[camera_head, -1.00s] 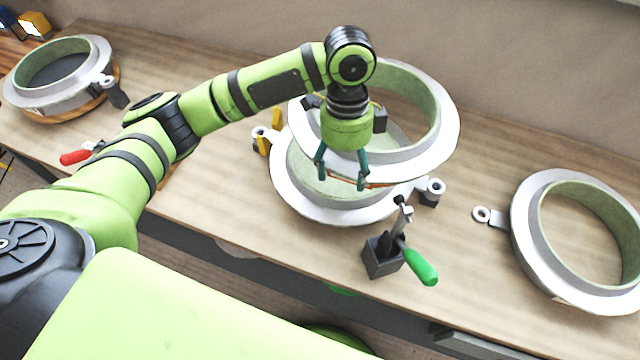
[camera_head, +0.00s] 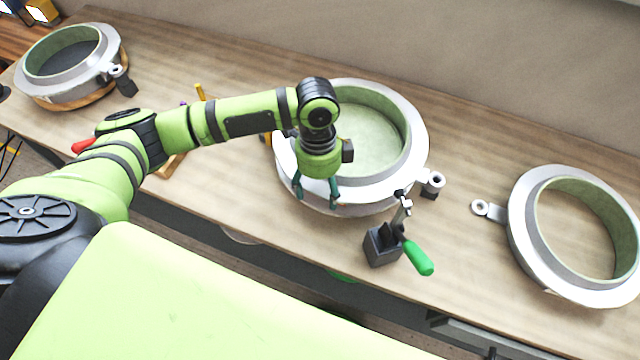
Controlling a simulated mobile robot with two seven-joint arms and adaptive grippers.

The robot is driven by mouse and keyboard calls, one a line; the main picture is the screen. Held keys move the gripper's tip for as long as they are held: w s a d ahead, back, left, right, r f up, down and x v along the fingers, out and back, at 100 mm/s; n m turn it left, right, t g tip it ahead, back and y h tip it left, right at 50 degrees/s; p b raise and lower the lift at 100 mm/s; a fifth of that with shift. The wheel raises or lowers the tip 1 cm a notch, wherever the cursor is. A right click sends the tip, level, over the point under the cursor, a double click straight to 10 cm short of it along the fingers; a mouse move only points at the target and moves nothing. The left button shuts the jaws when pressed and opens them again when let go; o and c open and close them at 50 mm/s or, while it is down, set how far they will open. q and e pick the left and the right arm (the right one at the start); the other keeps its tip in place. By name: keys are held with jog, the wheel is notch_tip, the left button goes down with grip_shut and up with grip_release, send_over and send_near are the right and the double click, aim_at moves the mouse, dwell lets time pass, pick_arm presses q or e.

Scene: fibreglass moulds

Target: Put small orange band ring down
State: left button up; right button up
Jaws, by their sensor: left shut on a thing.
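The small orange band ring (camera_head: 408,165) is a pale grey flanged ring with a green inner wall. It sits level at the middle of the bench, apparently down on the mould part under it, which it now mostly covers. The gripper and forearm hide the ring's left side. My right gripper is not in view.
A toggle clamp with a green handle (camera_head: 418,258) stands just in front of the ring. Another grey ring (camera_head: 522,225) lies at the right, and one on a wooden base (camera_head: 62,104) is at the far left. A red handle (camera_head: 83,146) is beside my left arm.

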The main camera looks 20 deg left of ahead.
pick_arm(q)
jog(key=shift+w, duration=0.1)
jog(key=o, duration=1.7)
jog(key=shift+r, duration=0.1)
jog(key=r, duration=0.4)
jog(key=w+r+b, duration=0.1)
jog(key=r, duration=0.3)
jog(key=a+r+b, duration=0.1)
jog(key=r, duration=0.2)
jog(key=shift+w+r, duration=0.25)
jog(key=shift+r, duration=0.15)
